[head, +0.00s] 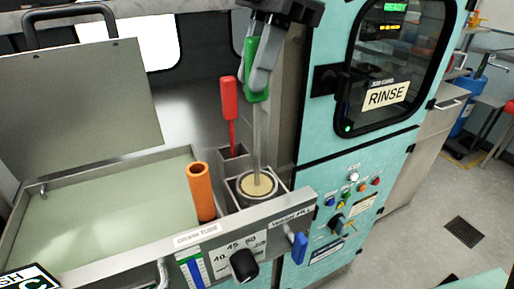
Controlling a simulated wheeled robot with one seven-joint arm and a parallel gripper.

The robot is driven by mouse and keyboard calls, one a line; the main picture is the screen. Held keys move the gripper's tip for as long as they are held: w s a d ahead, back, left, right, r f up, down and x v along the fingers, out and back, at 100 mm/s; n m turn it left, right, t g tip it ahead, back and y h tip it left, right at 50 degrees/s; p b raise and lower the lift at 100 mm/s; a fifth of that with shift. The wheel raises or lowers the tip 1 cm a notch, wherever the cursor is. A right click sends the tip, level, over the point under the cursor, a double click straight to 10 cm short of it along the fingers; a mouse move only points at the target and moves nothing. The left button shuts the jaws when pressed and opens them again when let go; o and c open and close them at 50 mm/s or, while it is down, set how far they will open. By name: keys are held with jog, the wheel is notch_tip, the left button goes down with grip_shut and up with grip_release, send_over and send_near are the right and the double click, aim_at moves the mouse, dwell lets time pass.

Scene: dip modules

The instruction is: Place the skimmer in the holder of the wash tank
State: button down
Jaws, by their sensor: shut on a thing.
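My gripper (262,66) is shut on the green handle (252,88) of a long-handled tool, which looks like the skimmer. Its thin metal shaft (256,135) points straight down. The lower end meets a tan round surface inside a dark-rimmed round pot (243,197); I cannot tell whether it touches or dips in. The tank (110,216) at left holds pale greenish liquid. An orange hollow tube (202,194) stands upright at the tank's right end, left of the pot; it may be the holder.
A red-handled tool (229,98) stands upright in a square slot behind the pot. A raised lid (80,95) is behind the tank. A front panel (240,245) carries knobs. The teal rinse cabinet (345,150) stands close at right.

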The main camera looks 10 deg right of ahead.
notch_tip(320, 180, down, 8)
jog(key=p, duration=0.1)
jog(key=shift+f+p, duration=0.15)
jog(key=shift+p, duration=0.2)
jog(key=shift+f, duration=0.2)
jog(key=c, duration=1.3)
grip_release()
jog(key=shift+r, duration=0.15)
jog(key=b+v, duration=0.2)
jog(key=v, duration=1)
